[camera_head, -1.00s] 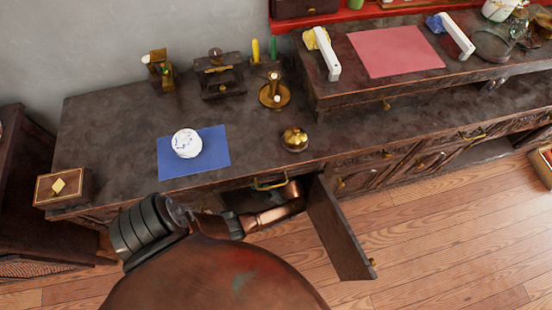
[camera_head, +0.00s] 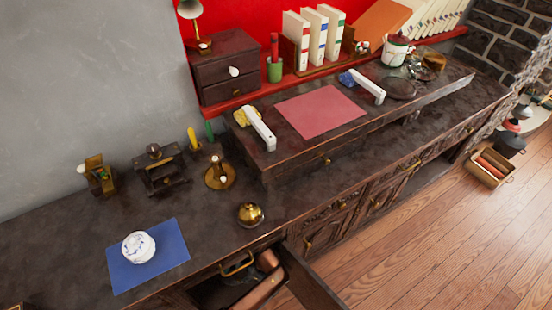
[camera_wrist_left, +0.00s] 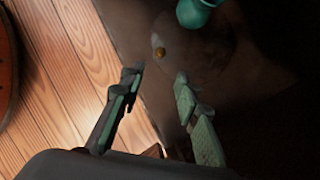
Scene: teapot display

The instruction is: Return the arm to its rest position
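The task's object is my arm. In the left wrist view, my left gripper (camera_wrist_left: 160,70) has two greenish, worn fingers spread apart with nothing held between them. A brass knob (camera_wrist_left: 159,52) on a dark panel shows beyond the fingertips. My right gripper is in neither view.
A white round pot (camera_head: 138,247) stands on a blue mat (camera_head: 177,240) on the dark cabinet. A brass bell (camera_head: 250,214) is near the front edge. A teal object (camera_wrist_left: 195,12) shows in the wrist view. The wood floor (camera_head: 440,250) at right is mostly clear.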

